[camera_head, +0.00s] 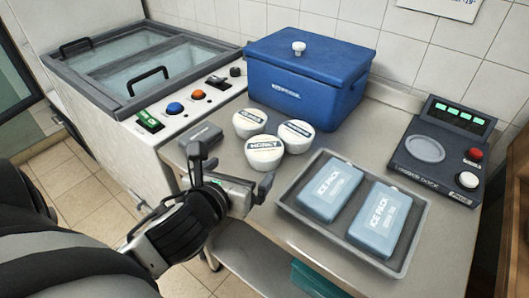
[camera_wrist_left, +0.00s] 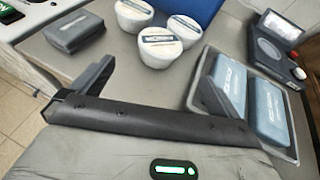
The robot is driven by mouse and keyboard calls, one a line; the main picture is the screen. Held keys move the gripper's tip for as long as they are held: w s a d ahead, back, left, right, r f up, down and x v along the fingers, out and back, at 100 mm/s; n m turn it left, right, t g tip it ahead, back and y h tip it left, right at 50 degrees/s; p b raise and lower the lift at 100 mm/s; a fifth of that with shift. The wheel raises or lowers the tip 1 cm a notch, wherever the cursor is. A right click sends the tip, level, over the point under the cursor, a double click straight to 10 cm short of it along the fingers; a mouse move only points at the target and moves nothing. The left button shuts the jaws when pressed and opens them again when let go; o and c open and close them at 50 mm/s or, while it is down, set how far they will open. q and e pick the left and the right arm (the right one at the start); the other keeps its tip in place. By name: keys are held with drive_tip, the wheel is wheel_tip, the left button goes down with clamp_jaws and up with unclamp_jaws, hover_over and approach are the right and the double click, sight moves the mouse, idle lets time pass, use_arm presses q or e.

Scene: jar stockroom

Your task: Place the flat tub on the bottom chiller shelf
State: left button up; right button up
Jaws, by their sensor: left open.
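A low dark grey box, which looks like the flat tub (camera_head: 203,136), lies on the steel counter (camera_head: 282,219) near its left edge. It also shows at the upper left of the left wrist view (camera_wrist_left: 75,32). My left gripper (camera_head: 231,172) is open and empty over the counter's front left part, nearer to me than the tub and apart from it. Its two fingers show spread in the left wrist view (camera_wrist_left: 152,88). I cannot make out a bottom chiller shelf for certain. My right gripper is not in view.
Several white round tubs (camera_head: 264,153) stand behind my left gripper, before a blue cool box (camera_head: 307,80). A grey tray (camera_head: 284,206) with two ice packs (camera_head: 380,222) is to the right. A button console (camera_head: 440,150) stands farther right. A glass-lidded chest (camera_head: 125,78) is left.

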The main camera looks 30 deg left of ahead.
sight(263, 149)
use_arm(q)
drive_tip(key=b+x, duration=0.2)
drive_tip(key=x, duration=0.7)
drive_tip(key=shift+w+b, duration=0.4)
drive_tip(key=shift+m, duration=0.3)
drive_tip(key=x, duration=0.6)
drive_tip(key=shift+f, duration=0.2)
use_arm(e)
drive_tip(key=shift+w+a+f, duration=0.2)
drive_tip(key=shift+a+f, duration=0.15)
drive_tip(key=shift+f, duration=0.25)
use_arm(q)
drive_tip(key=shift+c, duration=0.3)
drive_tip(key=c, duration=0.9)
